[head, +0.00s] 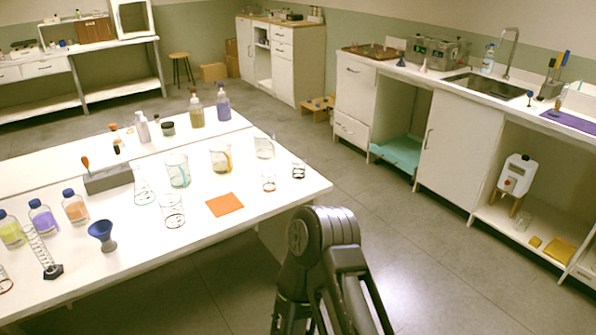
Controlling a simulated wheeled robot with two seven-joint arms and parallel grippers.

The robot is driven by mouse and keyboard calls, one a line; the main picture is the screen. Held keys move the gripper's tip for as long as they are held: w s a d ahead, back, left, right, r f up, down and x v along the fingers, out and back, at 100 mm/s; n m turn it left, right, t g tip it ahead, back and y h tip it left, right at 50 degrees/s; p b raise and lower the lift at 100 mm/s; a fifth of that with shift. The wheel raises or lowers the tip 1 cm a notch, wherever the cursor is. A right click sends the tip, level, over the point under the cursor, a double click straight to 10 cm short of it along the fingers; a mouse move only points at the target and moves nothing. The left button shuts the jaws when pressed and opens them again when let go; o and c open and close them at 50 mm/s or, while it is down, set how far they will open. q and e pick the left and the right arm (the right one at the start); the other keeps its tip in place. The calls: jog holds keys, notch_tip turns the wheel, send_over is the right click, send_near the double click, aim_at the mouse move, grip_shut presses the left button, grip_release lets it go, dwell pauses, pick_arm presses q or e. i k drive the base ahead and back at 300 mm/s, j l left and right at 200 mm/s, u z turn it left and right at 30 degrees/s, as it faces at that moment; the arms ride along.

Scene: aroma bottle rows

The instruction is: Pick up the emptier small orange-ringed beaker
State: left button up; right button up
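A small beaker with a reddish-orange ring (269,182) stands upright near the right end of the white table (290,203). A larger clear glass vessel with a reddish mark (172,212) stands left of the orange mat. Part of another red-ringed vessel (5,284) shows at the left picture edge. The rings are small, and I cannot tell the fill levels of these vessels. A dark-ringed small beaker (299,171) stands right of the orange-ringed one. One of my dark arms rises at bottom centre, in front of the table. Neither gripper shows.
An orange mat (225,204) lies near the table's front edge. A blue funnel (102,235), a grey block (108,178), larger beakers (178,171) and several bottles (75,207) fill the left and back. A sink counter (442,85) stands right across open floor.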

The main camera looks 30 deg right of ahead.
aim_at(269, 181)
jog(key=i+l+z, duration=0.15)
jog(key=l+z, duration=0.15)
jog(key=z, duration=0.15)
jog(key=i+l+z, duration=0.15)
jog(key=l+z, duration=0.15)
jog(key=z, duration=0.2)
jog(key=i+l+z, duration=0.15)
jog(key=i+l, duration=0.45)
jog(key=i+l+z, duration=0.15)
jog(key=i+l, duration=0.35)
jog(key=i, duration=0.2)
